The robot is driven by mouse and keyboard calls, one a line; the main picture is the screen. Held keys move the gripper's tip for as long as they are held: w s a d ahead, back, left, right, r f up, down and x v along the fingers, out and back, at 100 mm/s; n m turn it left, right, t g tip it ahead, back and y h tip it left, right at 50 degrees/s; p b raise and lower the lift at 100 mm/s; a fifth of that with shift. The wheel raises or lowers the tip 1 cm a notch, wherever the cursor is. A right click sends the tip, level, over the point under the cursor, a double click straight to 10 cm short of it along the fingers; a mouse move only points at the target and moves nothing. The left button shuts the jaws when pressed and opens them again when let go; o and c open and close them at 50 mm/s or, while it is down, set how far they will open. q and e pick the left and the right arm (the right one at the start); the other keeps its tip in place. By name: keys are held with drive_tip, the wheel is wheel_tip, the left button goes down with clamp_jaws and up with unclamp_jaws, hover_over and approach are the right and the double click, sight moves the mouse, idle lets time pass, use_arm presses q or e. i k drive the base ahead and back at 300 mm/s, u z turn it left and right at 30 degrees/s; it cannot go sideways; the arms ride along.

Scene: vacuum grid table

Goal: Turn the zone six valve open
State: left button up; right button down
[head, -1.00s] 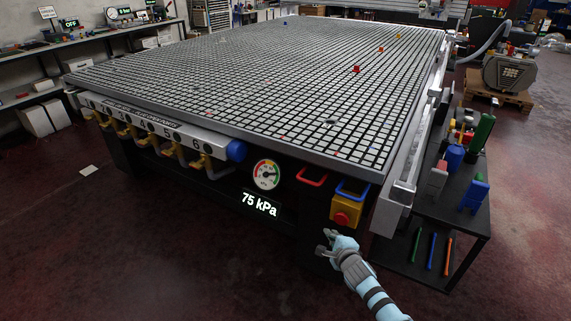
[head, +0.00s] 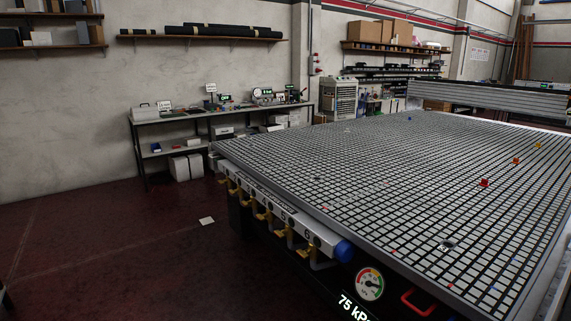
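The zone six valve (head: 301,251) is the last yellow valve at the right end of the manifold (head: 283,218) along the table's front edge. The number 6 is on the white face above it. The valve is small in the head view, and I cannot tell its handle position. A blue end cap (head: 345,250) closes the manifold beside it. The gauge (head: 369,284) has a red, yellow and green dial, and the display (head: 355,306) below reads 75 kPa, partly cut off. Neither of my grippers is in view.
The vacuum grid table (head: 400,190) fills the right side, with a few small coloured blocks such as a red one (head: 484,183). A red handle (head: 418,302) is at its front. A workbench (head: 180,130) stands by the back wall. Floor left of the manifold is mostly clear.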

sight(302, 255)
drive_tip(key=z, duration=0.2)
drive_tip(key=i, duration=0.35)
drive_tip(key=z, duration=0.6)
drive_tip(key=i, duration=1.45)
drive_tip(key=u, duration=0.35)
